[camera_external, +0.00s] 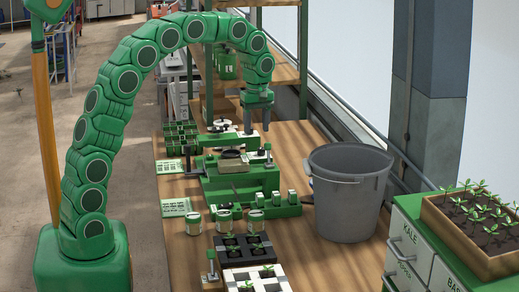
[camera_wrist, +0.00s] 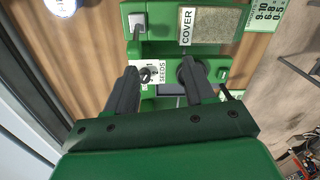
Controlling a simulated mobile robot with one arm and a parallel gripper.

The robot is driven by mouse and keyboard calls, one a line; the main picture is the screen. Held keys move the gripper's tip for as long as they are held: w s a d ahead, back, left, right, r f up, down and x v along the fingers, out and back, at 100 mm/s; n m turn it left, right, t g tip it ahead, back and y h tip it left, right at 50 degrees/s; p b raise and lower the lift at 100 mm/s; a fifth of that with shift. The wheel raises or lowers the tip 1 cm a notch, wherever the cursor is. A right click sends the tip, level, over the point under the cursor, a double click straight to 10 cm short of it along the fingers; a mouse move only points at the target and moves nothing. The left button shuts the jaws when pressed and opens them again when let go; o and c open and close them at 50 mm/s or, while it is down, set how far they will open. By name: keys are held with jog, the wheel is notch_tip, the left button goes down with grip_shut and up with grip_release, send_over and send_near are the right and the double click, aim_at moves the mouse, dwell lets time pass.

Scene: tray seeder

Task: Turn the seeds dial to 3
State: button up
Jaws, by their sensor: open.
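In the external view my gripper (camera_external: 256,128) points down over the back part of the green seeder (camera_external: 240,180); the dial cannot be made out there.
A COVER label (camera_wrist: 186,27) and pad sit above the dial on the seeder. A grey bucket (camera_external: 350,195) stands right of the seeder on the wooden bench (camera_external: 290,250).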

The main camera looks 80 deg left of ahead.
aim_at(261, 148)
jog(key=w+a+f+n, duration=0.1)
jog(key=a, duration=0.1)
jog(key=w+a+n, duration=0.1)
jog(key=a, duration=0.1)
jog(key=w+a+f+n, duration=0.1)
jog(key=a, duration=0.2)
jog(key=shift+a+f, duration=0.1)
jog(key=shift+f, duration=4.1)
grip_shut()
